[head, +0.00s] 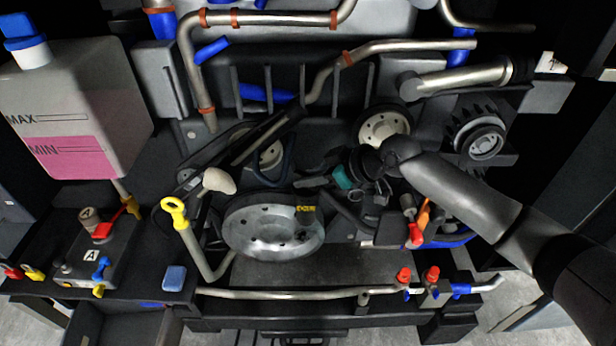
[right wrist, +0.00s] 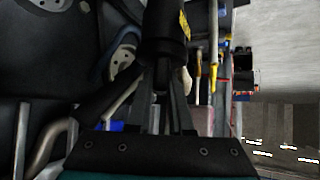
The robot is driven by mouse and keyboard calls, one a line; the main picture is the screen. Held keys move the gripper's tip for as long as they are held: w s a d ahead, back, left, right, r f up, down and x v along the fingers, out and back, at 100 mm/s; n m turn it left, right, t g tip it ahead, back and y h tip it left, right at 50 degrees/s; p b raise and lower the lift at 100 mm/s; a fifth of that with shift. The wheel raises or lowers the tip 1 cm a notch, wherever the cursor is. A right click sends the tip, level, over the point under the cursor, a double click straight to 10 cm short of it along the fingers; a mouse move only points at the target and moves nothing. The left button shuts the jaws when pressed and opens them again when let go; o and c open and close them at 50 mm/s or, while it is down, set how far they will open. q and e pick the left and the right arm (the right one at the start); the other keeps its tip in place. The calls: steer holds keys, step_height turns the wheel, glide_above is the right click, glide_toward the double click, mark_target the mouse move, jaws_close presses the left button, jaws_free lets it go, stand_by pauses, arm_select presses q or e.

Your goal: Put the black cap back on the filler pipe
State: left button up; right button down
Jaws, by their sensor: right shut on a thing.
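My right arm comes in from the right in the head view. Its gripper (head: 306,183) points left above the metal disc. In the right wrist view the gripper (right wrist: 165,82) is shut on a black cylindrical thing, which looks like the black cap (right wrist: 164,36). The cream end also shows in the wrist view (right wrist: 187,79). My left gripper is out of view.
A yellow-looped dipstick (head: 174,208) stands close beside the pale pipe. The metal disc (head: 268,228), with a yellow label by its edge, lies below my gripper. Black hoses (head: 268,136) run behind. A tank (head: 75,115) with pink fluid stands at left.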

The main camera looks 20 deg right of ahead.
steer(key=shift+f, duration=0.2)
steer(key=shift+f, duration=0.3)
steer(key=shift+s+f, duration=0.1)
steer(key=c, duration=0.7)
jaws_free()
steer(key=shift+f, duration=0.1)
steer(key=shift+c, duration=0.2)
steer(key=shift+o, duration=0.3)
steer(key=shift+o, duration=1.4)
